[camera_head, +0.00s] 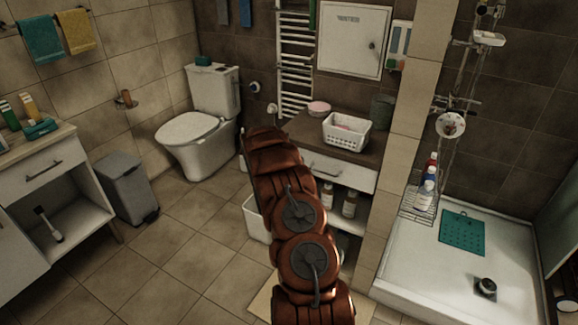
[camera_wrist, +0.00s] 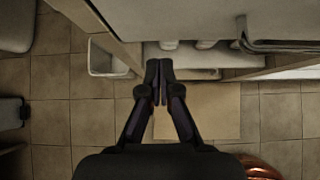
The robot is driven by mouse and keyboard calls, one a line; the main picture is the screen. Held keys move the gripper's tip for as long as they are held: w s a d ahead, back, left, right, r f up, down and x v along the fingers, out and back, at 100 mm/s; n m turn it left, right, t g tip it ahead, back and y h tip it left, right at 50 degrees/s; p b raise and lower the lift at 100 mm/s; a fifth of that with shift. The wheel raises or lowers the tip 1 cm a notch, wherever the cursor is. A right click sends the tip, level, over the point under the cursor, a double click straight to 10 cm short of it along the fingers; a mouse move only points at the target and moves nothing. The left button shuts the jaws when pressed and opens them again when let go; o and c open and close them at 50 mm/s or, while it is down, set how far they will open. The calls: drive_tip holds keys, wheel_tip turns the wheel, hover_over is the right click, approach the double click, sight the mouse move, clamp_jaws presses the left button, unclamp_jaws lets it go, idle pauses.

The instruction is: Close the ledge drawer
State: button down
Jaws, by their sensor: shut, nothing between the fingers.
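The ledge drawer (camera_head: 352,178) has a white front with a bar handle, under the dark ledge top (camera_head: 370,151) in the head view. My arm covers its left part, and I cannot tell how far it stands out. In the wrist view my gripper (camera_wrist: 158,64) is shut and empty, its fingertips pointing toward the ledge unit, close to its pale front edge. I cannot tell whether they touch it. My gripper is hidden behind my arm in the head view.
A white basket (camera_head: 346,131) and a pink round box (camera_head: 319,108) stand on the ledge. Bottles (camera_head: 350,204) stand on the shelf below. A white bin (camera_wrist: 105,58) and a beige mat (camera_wrist: 205,115) are on the floor. A shower tray (camera_head: 450,285) lies right.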

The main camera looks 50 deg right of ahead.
drive_tip(key=b+v, duration=0.1)
drive_tip(key=v, duration=0.8)
drive_tip(key=shift+a+r+b, duration=0.25)
drive_tip(key=shift+b, duration=0.15)
